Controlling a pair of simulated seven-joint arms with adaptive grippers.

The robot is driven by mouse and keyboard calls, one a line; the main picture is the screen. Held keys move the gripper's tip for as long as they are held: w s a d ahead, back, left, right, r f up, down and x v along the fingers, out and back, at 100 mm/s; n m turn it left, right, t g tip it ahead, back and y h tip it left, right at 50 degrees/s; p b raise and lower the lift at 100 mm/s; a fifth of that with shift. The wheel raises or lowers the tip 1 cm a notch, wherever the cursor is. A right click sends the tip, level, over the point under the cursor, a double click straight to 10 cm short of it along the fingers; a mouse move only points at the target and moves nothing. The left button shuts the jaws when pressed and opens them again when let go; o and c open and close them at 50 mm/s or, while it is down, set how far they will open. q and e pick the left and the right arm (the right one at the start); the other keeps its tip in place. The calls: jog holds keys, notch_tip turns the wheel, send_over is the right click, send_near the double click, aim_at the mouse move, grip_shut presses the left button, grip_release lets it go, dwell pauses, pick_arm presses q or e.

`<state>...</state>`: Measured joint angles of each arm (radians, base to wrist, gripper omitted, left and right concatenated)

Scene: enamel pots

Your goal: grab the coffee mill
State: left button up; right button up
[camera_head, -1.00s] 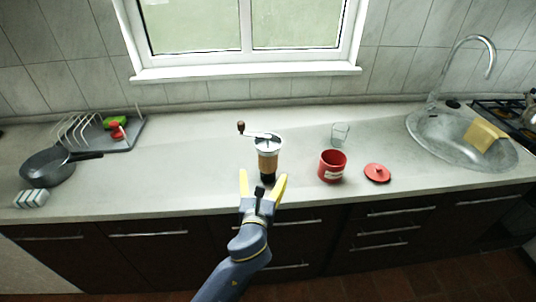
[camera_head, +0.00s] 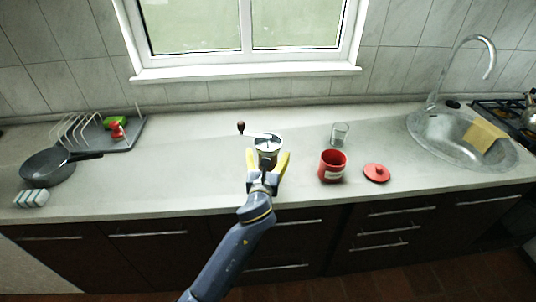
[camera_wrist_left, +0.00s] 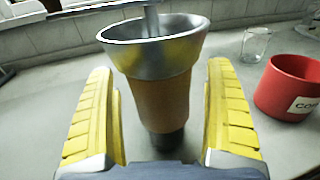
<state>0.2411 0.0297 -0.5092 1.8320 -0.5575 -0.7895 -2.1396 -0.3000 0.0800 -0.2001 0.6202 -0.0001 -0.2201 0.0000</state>
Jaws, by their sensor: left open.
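The coffee mill (camera_head: 268,144) stands upright on the counter, with a silver metal top, a crank arm reaching left and a dark knob. In the left wrist view the mill (camera_wrist_left: 162,95) shows its metal funnel top, brown body and dark base. My left gripper (camera_head: 268,162) is open, with one yellow finger on each side of the mill. The wrist view shows the fingers (camera_wrist_left: 162,115) around the mill's body, with a visible gap at each side. In the head view the gripper hides the mill's lower body. My right gripper is not in view.
A red canister (camera_head: 332,166) stands right of the mill, with a glass (camera_head: 340,133) behind it and a red lid (camera_head: 377,172) beside it. A pan (camera_head: 47,167), sponge (camera_head: 31,198) and dish rack (camera_head: 83,132) are far left. The sink (camera_head: 460,140) is at right.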

pick_arm(q)
jog(key=shift+w, duration=0.15)
jog(key=c, duration=1.5)
jog(key=shift+r, duration=0.1)
jog(key=shift+c, duration=0.9)
